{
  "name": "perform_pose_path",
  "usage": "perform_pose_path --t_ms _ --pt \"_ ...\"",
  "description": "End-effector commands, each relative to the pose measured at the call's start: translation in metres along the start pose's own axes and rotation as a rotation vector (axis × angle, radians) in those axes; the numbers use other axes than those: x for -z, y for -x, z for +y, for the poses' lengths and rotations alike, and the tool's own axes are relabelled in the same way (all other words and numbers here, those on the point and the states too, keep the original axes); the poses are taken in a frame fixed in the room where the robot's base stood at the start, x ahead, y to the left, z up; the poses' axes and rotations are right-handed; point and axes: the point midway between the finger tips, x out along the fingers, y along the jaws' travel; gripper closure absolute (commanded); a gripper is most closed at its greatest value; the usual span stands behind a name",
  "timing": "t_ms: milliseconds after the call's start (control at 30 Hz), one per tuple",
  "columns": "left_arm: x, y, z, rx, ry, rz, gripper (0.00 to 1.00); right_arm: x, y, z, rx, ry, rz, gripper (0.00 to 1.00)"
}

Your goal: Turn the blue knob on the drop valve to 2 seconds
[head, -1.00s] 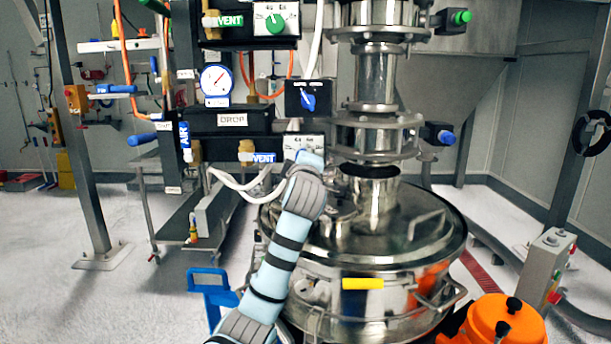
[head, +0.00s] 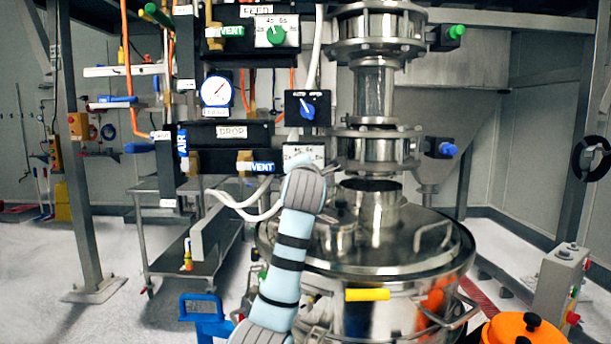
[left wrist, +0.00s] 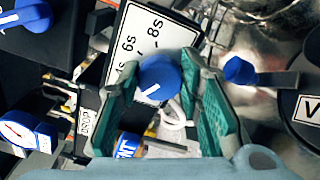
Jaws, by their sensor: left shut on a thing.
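The blue knob (left wrist: 163,72) of the drop valve sits on a white dial plate (left wrist: 140,40) in the left wrist view. The marks 4s, 6s and 8s show. The plate's lower left is covered by a finger, and no 2s mark can be read. The knob's white pointer line runs toward the lower left. My left gripper (left wrist: 156,72) is shut on the knob, with a green-padded finger on each side. In the head view the drop dial plate (head: 303,154) shows only partly above my wrist, and the knob and fingers are hidden. My right gripper is not in view.
The black drop valve box (head: 215,134) and blue VENT handle (head: 262,168) are just left of my wrist. A blue selector switch (head: 306,109) and green feed knob (head: 277,35) are above.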

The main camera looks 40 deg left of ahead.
Motion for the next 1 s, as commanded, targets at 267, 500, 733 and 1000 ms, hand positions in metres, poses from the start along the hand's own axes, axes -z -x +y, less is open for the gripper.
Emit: perform_pose_path --t_ms 267,500,733,1000 --pt "0.0004 -0.0005 -0.0028 0.007 0.032 0.003 0.95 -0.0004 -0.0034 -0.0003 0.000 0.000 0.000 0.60" --pt "0.0004 -0.0005 -0.0028 0.007 0.032 0.003 0.95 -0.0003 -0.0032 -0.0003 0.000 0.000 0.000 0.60" --pt "0.0002 -0.0004 -0.0021 0.005 0.031 0.002 0.47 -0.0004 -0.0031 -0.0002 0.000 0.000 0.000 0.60" --pt "0.0000 0.0009 -0.0008 0.002 0.031 0.001 0.47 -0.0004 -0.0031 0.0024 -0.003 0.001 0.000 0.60"
